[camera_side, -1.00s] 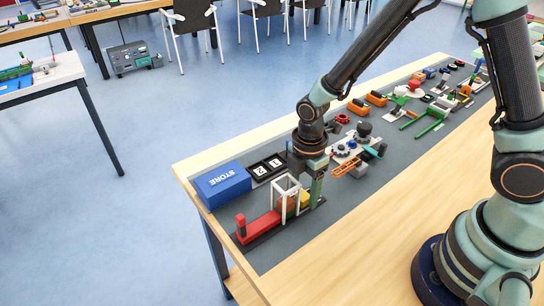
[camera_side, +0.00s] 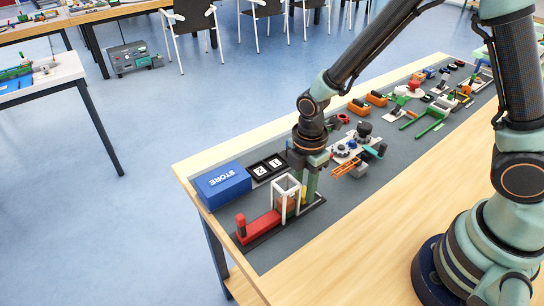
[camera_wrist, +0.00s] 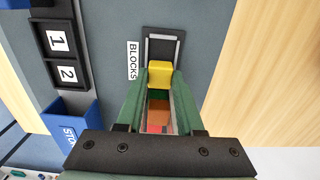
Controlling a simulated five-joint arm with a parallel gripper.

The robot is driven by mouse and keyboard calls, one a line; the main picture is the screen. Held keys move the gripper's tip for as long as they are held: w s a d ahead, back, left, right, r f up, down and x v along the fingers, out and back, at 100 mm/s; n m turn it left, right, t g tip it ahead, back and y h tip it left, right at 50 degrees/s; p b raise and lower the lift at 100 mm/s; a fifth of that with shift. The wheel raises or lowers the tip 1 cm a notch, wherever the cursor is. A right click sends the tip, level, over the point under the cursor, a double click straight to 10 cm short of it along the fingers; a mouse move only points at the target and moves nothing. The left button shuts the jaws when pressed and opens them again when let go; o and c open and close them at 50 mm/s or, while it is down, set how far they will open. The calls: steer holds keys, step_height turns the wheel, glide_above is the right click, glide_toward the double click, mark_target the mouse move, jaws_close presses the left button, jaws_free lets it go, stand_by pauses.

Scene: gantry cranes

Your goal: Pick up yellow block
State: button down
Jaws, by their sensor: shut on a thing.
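The yellow block (camera_wrist: 160,73) shows between the tips of my gripper's green fingers (camera_wrist: 160,78) in the wrist view. My gripper is shut on it. In the side view only a narrow bit of yellow (camera_side: 304,196) shows, beside the white frame (camera_side: 277,196), with my gripper (camera_side: 305,190) pointing down over it. The fingers hide most of the block there. The block sits low at the end of the dark base strip; I cannot tell whether it touches the strip. In the wrist view green, brown and reddish parts (camera_wrist: 158,118) show between the fingers.
A red piece (camera_side: 262,226) lies along the strip. A blue STORE box (camera_side: 222,186) and a black tray (camera_side: 257,172) with squares numbered 1 and 2 stand behind it. A BLOCKS label (camera_wrist: 133,60) lies beside the strip. Several small models stand farther along the mat.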

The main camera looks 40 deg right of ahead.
mark_target(303, 191)
steer(key=shift+r, duration=3.05)
steer(key=shift+w, duration=0.1)
